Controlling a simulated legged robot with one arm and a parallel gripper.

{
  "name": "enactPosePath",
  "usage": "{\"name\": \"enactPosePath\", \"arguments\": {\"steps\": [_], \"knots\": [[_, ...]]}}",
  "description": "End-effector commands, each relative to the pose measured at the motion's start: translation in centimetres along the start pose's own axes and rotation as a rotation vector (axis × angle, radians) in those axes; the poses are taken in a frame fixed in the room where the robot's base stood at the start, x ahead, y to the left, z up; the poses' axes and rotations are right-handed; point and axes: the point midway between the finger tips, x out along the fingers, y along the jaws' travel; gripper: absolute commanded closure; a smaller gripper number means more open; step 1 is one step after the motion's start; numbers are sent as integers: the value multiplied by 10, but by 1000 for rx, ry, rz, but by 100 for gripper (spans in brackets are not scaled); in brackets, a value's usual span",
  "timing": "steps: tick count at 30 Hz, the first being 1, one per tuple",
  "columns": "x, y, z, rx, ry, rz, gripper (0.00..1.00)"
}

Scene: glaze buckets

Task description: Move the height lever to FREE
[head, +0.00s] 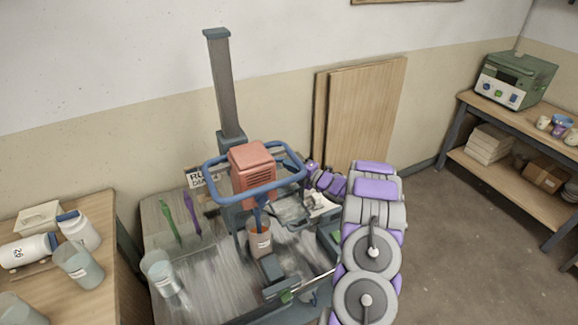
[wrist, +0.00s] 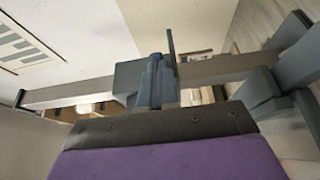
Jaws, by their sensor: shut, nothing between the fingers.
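The mixer stand has a tall grey column (head: 222,85), a red motor head (head: 252,168) and a blue ring handle (head: 300,165). In the wrist view the column (wrist: 75,92) crosses sideways behind my gripper (wrist: 157,62). My fingers look closed together and hold nothing. A thin dark upright bar (wrist: 172,48) stands beside the fingertips; I cannot tell whether it is the height lever or whether they touch. In the head view my gripper is mostly hidden behind the motor head and ring handle. No FREE marking is readable.
A cup (head: 259,238) with orange-brown contents stands under the motor head. A clear container (head: 160,272) is on the worktable. Wooden boards (head: 370,110) lean on the wall. A right-hand shelf carries a green machine (head: 515,80). Open floor lies at right.

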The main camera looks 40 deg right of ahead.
Motion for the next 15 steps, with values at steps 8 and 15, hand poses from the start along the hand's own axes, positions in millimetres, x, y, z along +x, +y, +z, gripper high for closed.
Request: {"name": "enactPosePath", "arguments": {"steps": [8,15], "knots": [[5,0,7,-3,125,2,100],[11,0,12,-2,123,0,100]]}}
